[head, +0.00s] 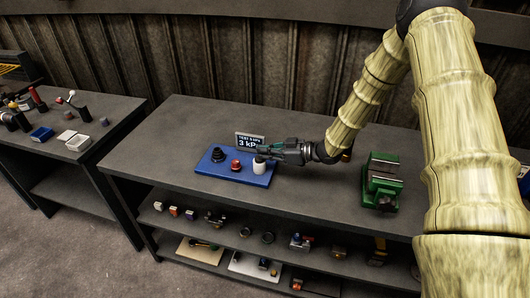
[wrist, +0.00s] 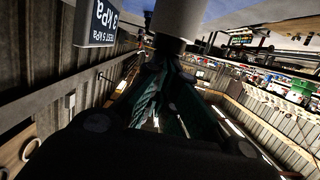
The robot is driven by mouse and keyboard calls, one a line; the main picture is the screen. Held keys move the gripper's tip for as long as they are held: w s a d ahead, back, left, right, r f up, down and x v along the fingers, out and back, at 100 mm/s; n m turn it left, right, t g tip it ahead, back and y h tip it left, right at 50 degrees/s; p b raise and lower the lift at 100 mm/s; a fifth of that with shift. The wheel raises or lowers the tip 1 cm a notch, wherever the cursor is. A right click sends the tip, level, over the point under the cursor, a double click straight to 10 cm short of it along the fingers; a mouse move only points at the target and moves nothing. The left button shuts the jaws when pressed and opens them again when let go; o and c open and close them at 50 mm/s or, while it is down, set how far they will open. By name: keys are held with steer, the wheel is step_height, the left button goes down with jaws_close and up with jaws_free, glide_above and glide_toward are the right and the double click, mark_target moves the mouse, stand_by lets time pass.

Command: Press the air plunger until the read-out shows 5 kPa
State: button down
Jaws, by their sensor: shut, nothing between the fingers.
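A blue board (head: 208,168) on the bench carries a black knob (head: 217,155), a red button (head: 236,165) and a white cylinder (head: 259,166), which looks like the air plunger. The read-out (head: 249,141) behind the board shows 3 kPa, with TEST 5 kPa above it. My gripper (head: 267,150) is shut and empty, its tips at the top of the white cylinder; I cannot tell whether they touch. In the wrist view, the closed fingers (wrist: 168,55) point at a pale cylinder (wrist: 180,18), and the read-out (wrist: 97,22) appears upside down at the left.
A green vise (head: 382,182) stands on the bench to the right. Shelves below hold several small parts (head: 215,217). The bench top left of the board is clear.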

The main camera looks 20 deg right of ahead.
step_height(320, 180, up, 4)
steer(key=p, duration=0.3)
steer(key=shift+r, duration=0.2)
steer(key=b+v, duration=0.3)
steer(key=v, duration=0.7)
steer(key=shift+f+b, duration=0.25)
steer(key=shift+b, duration=0.15)
